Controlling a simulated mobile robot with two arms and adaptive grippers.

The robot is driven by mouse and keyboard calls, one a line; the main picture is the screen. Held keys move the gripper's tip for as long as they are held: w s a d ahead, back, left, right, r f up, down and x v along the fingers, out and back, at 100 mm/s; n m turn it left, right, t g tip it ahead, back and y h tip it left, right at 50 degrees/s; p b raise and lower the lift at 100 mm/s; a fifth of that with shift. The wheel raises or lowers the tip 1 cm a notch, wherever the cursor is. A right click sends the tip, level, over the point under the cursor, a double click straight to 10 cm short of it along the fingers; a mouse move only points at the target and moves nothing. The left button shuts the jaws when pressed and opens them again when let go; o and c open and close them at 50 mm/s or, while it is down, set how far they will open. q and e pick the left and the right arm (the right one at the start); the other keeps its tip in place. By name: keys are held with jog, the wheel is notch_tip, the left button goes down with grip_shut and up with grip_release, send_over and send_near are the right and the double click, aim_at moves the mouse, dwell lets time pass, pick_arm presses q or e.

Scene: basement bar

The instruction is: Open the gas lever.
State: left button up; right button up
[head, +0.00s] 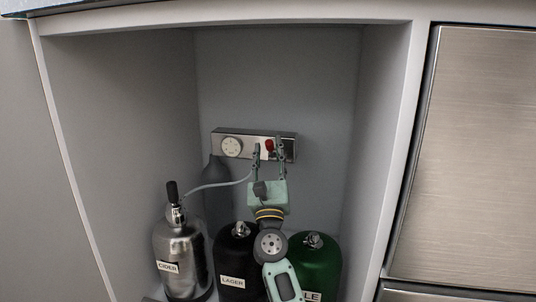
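The gas panel (242,134) is a metal box on the back wall of the alcove. A round white gauge (231,147) sits on its left half. A small red part (269,145), which looks like the lever, sits right of the panel's middle. My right gripper (269,150) reaches up in front of the panel. Its two fingers are apart, one on each side of the red part. I cannot tell whether they touch it. My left gripper is not in view.
A silver cider keg (178,262), a black lager keg (232,260) and a green keg (318,262) stand below. A grey hose (215,186) runs from the cider keg. Alcove side walls (120,130) close in both sides. A brushed-metal door (470,150) is at right.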

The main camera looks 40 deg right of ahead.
aim_at(269, 143)
jog(key=shift+r, duration=0.15)
jog(key=shift+d+r, duration=0.1)
jog(key=shift+r, duration=4.75)
